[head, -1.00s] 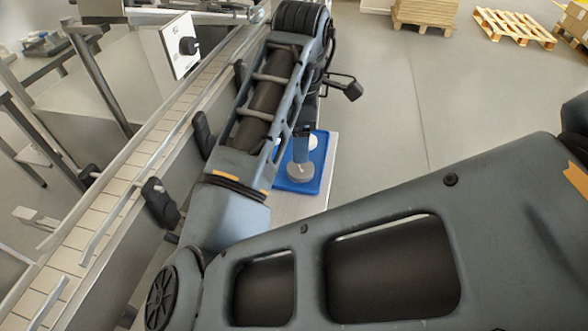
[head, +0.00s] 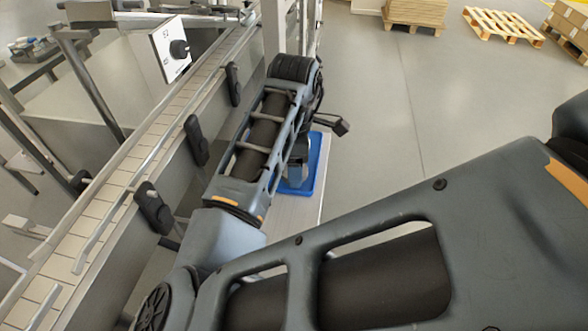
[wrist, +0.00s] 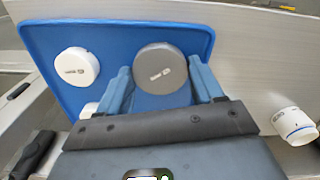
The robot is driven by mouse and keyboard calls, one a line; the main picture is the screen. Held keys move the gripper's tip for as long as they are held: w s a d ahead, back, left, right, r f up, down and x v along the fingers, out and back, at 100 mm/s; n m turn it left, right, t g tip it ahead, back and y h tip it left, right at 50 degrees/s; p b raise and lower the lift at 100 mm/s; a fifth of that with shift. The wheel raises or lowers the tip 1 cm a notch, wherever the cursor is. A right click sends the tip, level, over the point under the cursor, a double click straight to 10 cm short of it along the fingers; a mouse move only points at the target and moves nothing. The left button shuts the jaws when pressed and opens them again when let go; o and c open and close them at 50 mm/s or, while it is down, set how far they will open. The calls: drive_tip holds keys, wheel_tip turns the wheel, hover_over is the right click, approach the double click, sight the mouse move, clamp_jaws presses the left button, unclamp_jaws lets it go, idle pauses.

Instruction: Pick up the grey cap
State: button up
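The grey cap (wrist: 160,56) is a round disc lying on the blue tray (wrist: 40,40) in the wrist view. My gripper (wrist: 158,68) is open, with one blue finger on each side of the cap. Small gaps show between the fingertips and the cap's edge. I cannot tell the height of the fingertips above the tray. In the head view my arm covers most of my gripper, and the cap cannot be made out there; part of the blue tray (head: 318,160) shows beyond the arm.
A white cap (wrist: 76,66) lies on the tray to the left. Another white cap (wrist: 88,109) is partly hidden by the left finger. A white jar (wrist: 294,125) is at the right, off the tray. A conveyor (head: 120,185) runs left of my arm.

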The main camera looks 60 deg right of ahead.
drive_tip(key=c, duration=0.5)
drive_tip(key=shift+r, duration=0.1)
drive_tip(key=shift+c, duration=0.2)
